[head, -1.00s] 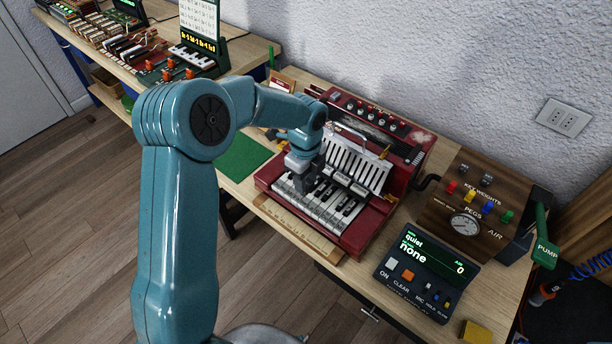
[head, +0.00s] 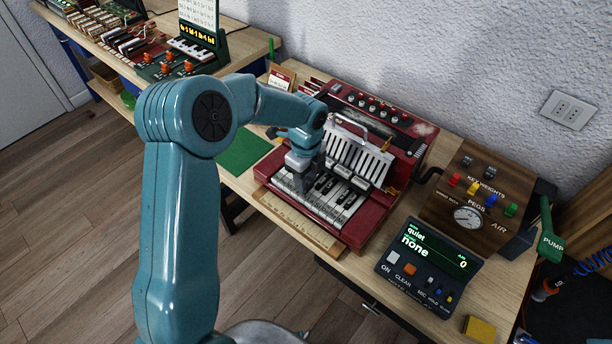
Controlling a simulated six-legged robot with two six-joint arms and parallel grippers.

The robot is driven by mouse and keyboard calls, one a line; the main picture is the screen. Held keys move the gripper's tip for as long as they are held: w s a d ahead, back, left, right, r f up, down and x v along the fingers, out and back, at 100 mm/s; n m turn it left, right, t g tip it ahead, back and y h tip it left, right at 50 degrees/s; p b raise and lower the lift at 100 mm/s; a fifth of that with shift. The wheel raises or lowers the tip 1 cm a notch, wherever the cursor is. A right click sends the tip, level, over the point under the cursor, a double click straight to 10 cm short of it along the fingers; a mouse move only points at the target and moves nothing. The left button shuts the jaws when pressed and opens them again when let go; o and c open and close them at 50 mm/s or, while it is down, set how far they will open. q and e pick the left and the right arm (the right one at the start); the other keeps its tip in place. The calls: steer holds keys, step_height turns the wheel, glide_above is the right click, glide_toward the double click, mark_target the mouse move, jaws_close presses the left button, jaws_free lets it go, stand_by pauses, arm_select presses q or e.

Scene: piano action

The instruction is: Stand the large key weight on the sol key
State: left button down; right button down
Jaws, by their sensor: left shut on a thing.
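The red keyboard instrument (head: 384,222) stands on the bench, with white and black keys (head: 345,207) along its front. My left gripper (head: 301,184) points down over the left part of these keys. It is shut on a small dark thing, probably the large key weight, mostly hidden by the fingers. I cannot tell whether it touches a key. Which key is the sol key cannot be read, and the leftmost keys are partly covered by the gripper. My right gripper is not in view.
A wooden box (head: 449,205) marked KEY WEIGHTS, PEGS and AIR stands right of the instrument, with two small grey weights (head: 489,172) and coloured pegs on top. A display (head: 425,262) reads quiet, none, 0. A green mat (head: 244,150) lies left.

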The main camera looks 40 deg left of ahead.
arm_select(q)
steer(key=shift+f+b, duration=0.5)
steer(key=shift+f, duration=0.25)
stand_by(0.5)
steer(key=c, duration=0.7)
jaws_free()
steer(key=shift+o, duration=0.2)
step_height(320, 180, up, 16)
steer(key=shift+r, duration=0.15)
